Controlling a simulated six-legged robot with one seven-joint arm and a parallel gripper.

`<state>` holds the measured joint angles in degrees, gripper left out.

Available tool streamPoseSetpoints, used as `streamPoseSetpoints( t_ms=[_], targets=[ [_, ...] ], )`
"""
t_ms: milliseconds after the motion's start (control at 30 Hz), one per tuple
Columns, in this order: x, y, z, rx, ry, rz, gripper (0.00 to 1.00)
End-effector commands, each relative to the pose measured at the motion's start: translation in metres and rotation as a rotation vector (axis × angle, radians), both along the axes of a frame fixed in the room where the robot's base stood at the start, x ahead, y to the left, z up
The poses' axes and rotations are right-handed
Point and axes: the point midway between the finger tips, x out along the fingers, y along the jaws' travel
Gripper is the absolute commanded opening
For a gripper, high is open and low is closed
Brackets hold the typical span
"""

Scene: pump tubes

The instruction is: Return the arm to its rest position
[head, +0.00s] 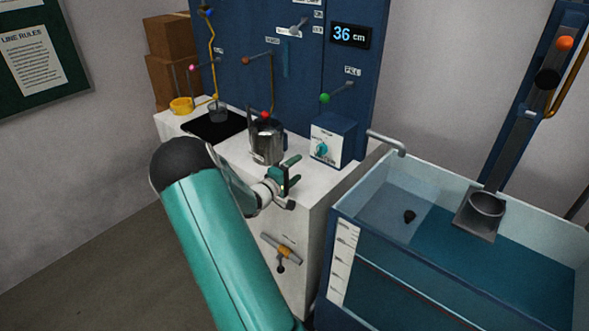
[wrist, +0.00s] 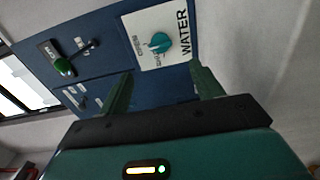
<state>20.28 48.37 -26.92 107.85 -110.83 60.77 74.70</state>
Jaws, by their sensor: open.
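My teal arm (head: 215,235) reaches up from the bottom of the head view, bent at a dark elbow, with its forearm pointing right. My gripper (head: 294,172) is over the front right part of the white counter (head: 322,180), in front of the metal jug (head: 266,146) and the blue box with the teal dial (head: 322,148). In the wrist view my gripper (wrist: 162,72) has its two dark green fingers wide apart, with nothing between them. The teal dial (wrist: 160,42) on its white WATER plate shows beyond the fingertips, apart from them.
A water tank (head: 450,250) stands right of the counter, with a sloping blue tube (head: 525,100) and grey cup (head: 486,207). Behind the counter is a blue panel (head: 290,65) with levers and a display (head: 350,35) reading 36 cm. Floor (head: 110,265) is clear at left.

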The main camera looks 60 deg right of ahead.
Motion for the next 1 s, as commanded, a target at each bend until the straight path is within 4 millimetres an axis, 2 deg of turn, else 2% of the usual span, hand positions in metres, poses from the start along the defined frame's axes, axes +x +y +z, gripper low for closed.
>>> streamPoseSetpoints(
  t_ms=[367, 533, 667, 767, 1000],
  targets=[
    [0.000, 0.000, 0.001, 0.001, -0.002, -0.001, 0.65],
    [0.000, 0.017, 0.018, 0.036, -0.045, -0.042, 0.65],
    [-0.002, 0.049, 0.043, 0.119, -0.116, -0.106, 0.65],
    [-0.004, 0.081, 0.059, 0.209, -0.173, -0.148, 0.65],
    [-0.008, 0.165, 0.089, 0.461, -0.288, -0.183, 0.65]
  ],
)
